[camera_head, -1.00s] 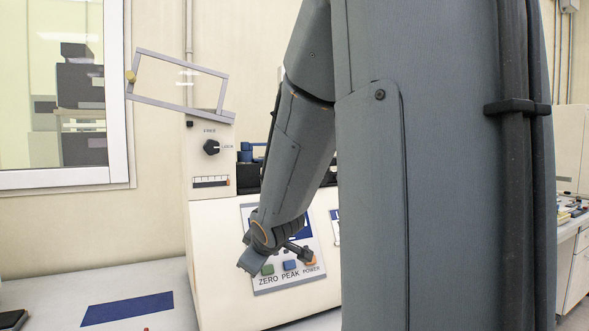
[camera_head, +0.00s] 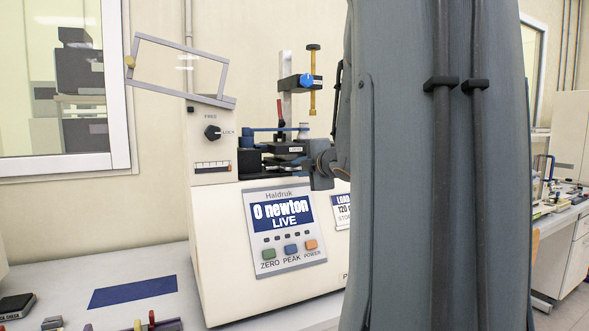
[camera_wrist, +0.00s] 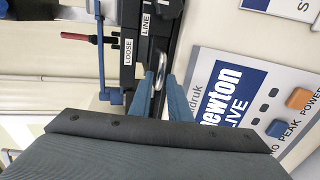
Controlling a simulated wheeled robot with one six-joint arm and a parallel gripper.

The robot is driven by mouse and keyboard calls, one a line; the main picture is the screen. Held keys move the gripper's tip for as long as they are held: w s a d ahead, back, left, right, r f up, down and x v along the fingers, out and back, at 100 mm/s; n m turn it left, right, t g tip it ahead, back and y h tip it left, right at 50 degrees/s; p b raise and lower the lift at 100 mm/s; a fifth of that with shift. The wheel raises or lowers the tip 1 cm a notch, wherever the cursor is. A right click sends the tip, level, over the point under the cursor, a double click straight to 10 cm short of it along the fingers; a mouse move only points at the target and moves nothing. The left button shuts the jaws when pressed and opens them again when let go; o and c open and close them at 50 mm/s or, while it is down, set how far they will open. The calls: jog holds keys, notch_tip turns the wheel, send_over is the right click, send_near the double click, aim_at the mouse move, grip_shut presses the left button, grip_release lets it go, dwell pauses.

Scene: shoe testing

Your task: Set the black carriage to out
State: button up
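The black carriage (camera_head: 284,148) sits on top of the cream tester in the head view. In the wrist view the black carriage (camera_wrist: 131,45) shows LOOSE and LINE labels and a pale metal loop (camera_wrist: 157,72) on its near side. My gripper (camera_wrist: 160,92) has one blue-grey finger on each side of this loop. The fingers look apart, with the loop in the narrow gap; firm contact does not show. In the head view my gripper (camera_head: 308,168) is at the carriage's right front, its fingertips hard to make out.
The tester's front panel (camera_head: 284,228) reads 0 newton LIVE. A FREE/LOCK knob (camera_head: 212,132) and a tilted clear guard frame (camera_head: 180,69) are at left. A blue lever (camera_head: 275,129) and a post with a brass screw (camera_head: 313,95) stand near the carriage. A blue mat (camera_head: 132,291) lies on the bench.

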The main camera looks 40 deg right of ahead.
aim_at(295, 168)
jog(key=shift+x, duration=1.85)
grip_shut()
